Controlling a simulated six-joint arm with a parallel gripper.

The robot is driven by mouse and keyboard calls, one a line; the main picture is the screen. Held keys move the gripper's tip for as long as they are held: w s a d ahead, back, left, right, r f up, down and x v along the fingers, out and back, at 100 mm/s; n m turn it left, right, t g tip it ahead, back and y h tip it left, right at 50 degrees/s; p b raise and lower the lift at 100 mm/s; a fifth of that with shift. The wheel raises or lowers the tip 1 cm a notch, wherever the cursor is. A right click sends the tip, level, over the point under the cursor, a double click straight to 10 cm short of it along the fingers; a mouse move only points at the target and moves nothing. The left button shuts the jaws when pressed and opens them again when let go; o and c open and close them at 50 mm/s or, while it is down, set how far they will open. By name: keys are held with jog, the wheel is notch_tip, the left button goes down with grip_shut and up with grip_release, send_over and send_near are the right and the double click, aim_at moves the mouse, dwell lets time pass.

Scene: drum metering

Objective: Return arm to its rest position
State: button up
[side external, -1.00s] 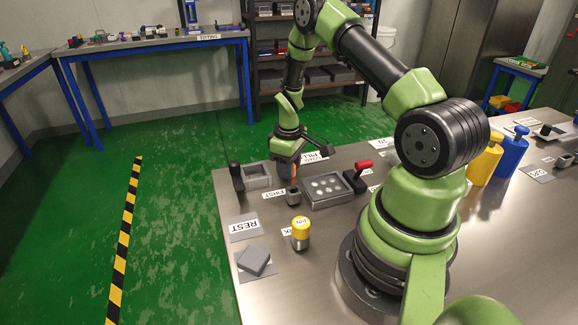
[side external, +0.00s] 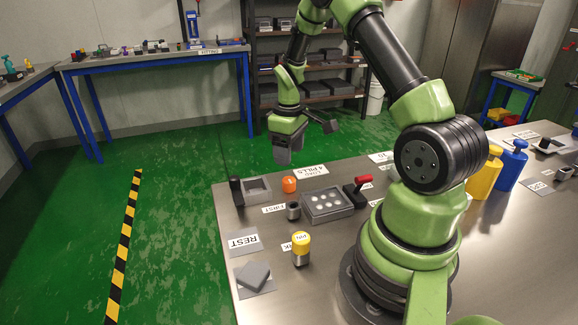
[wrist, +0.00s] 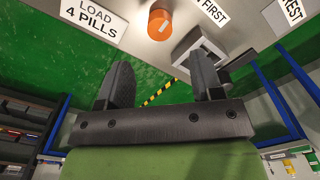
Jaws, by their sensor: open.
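My gripper (side external: 283,155) is raised above the far edge of the metal bench in the side view, pointing down. In the wrist view its two dark fingers (wrist: 162,80) stand apart with nothing between them. An orange round piece (side external: 289,184) sits on the bench below and near my gripper; it also shows in the wrist view (wrist: 159,24), beyond the fingers. A REST label (side external: 243,241) lies on the bench at the near left, well away from my gripper.
Yellow (side external: 484,178) and blue (side external: 511,166) bottles stand at right.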

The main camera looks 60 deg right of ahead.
jog(key=shift+r, duration=0.55)
jog(key=s+a+r+m+t, duration=0.1)
jog(key=a+r+m+t, duration=0.15)
jog(key=a+r, duration=0.95)
jog(key=s+a+r+m+t+y, duration=0.1)
jog(key=s+a+r+t, duration=0.3)
jog(key=s+a+r, duration=0.5)
jog(key=s+y, duration=0.1)
jog(key=s, duration=0.2)
jog(key=shift+s+m+t, duration=0.15)
jog(key=shift+m+t, duration=0.2)
